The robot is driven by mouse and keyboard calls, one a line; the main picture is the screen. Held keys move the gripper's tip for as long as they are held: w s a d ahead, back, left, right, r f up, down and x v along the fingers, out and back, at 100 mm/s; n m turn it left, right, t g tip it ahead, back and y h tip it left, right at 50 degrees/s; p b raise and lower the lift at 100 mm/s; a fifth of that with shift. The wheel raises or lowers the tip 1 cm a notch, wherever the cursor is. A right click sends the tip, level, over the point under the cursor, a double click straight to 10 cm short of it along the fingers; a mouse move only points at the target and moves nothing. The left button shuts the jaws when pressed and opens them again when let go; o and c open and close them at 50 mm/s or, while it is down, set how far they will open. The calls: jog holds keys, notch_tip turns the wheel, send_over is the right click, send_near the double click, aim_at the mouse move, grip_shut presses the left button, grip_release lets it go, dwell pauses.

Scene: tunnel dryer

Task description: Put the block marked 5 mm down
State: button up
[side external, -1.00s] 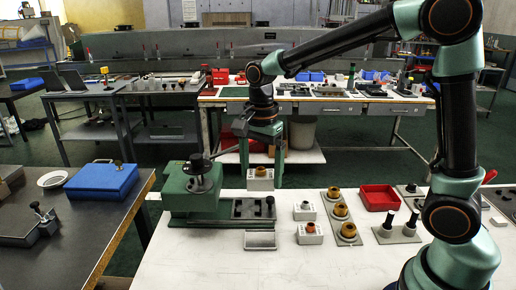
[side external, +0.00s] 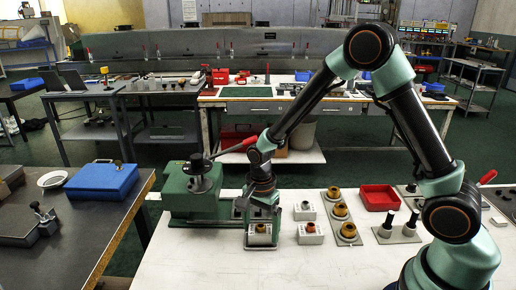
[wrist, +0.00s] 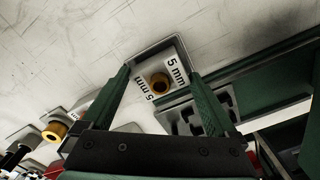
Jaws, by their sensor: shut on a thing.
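The white block marked 5 mm (side external: 261,240) has a brass ring with a dark centre on top. In the wrist view the block (wrist: 177,66) shows its 5 mm print on two edges. My gripper (side external: 261,234) is shut on the block, with one green finger on each side, also seen in the wrist view (wrist: 157,76). The block is upright, low at the shallow grey tray (side external: 261,248), whose rim shows around it in the wrist view (wrist: 150,51). I cannot tell whether its underside touches the tray floor.
To the right are two similar white blocks (side external: 304,211) (side external: 311,238), a plate of brass rings (side external: 341,212) and a red bin (side external: 379,197). The front of the white table (side external: 235,275) is clear.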

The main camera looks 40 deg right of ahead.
jog(key=shift+f, duration=0.3)
jog(key=o, duration=1.4)
jog(key=shift+r, duration=0.15)
notch_tip(320, 180, up, 12)
jog(key=s+d+r+n+t, duration=0.4)
jog(key=s+r+n, duration=0.6)
jog(key=n, duration=0.5)
jog(key=shift+s+r+n+t, duration=0.35)
jog(key=shift+r+t, duration=0.2)
jog(key=shift+t, duration=0.25)
